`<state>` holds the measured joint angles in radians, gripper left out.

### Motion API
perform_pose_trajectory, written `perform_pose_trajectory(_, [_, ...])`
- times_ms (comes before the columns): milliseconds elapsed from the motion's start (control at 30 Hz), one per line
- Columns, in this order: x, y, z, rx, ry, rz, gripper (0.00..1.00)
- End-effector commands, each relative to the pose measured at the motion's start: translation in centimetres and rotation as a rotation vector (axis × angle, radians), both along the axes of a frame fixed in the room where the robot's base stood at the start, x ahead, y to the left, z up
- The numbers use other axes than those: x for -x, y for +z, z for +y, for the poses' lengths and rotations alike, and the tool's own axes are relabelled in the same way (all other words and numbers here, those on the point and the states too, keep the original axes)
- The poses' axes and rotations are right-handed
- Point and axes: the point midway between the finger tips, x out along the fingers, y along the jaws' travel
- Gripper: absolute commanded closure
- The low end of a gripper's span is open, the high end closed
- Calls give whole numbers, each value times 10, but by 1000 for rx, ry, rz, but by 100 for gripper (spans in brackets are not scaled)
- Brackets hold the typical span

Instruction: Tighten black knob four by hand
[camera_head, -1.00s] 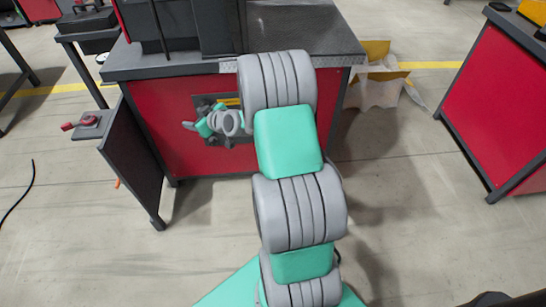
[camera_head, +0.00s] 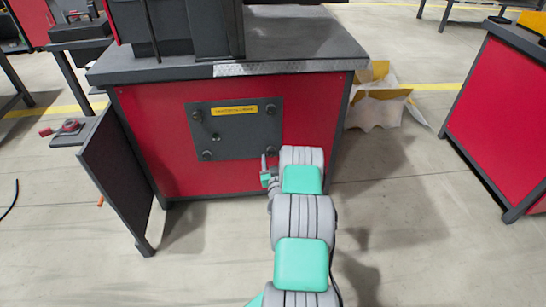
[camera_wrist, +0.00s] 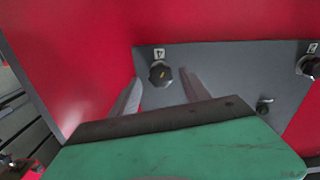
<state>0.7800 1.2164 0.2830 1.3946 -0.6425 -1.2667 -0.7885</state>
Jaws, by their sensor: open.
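Black knob four (camera_wrist: 160,73) sits at a corner of the grey panel (camera_wrist: 225,60), beneath a small white label that seems to read 4. In the wrist view it shows between the two fingers of my gripper (camera_wrist: 161,77), which is open and empty. The knob seems to lie beyond the fingertips; I cannot tell the exact gap. In the head view my gripper (camera_head: 266,172) is at the panel's lower right corner, close to the knob there (camera_head: 271,151). How far the knob is screwed in cannot be seen.
Another labelled black knob (camera_wrist: 308,66) and a small dark fitting (camera_wrist: 264,106) are on the panel. The panel is on a red cabinet (camera_head: 155,150) with a dark worktop (camera_head: 300,38). A dark side board (camera_head: 112,170) stands at left.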

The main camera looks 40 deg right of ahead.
Motion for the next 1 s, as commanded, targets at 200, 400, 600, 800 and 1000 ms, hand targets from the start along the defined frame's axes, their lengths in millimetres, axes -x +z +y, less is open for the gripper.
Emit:
perform_pose_trajectory(200, [-12,0,-7,-1,0,2,45])
perform_pose_trajectory(400, [-12,0,-8,-3,0,0,45])
perform_pose_trajectory(600, [-12,0,-8,-1,0,0,59])
perform_pose_trajectory(800, [-12,0,-8,-1,0,0,76])
perform_pose_trajectory(1000, [-12,0,-9,-1,-2,0,92])
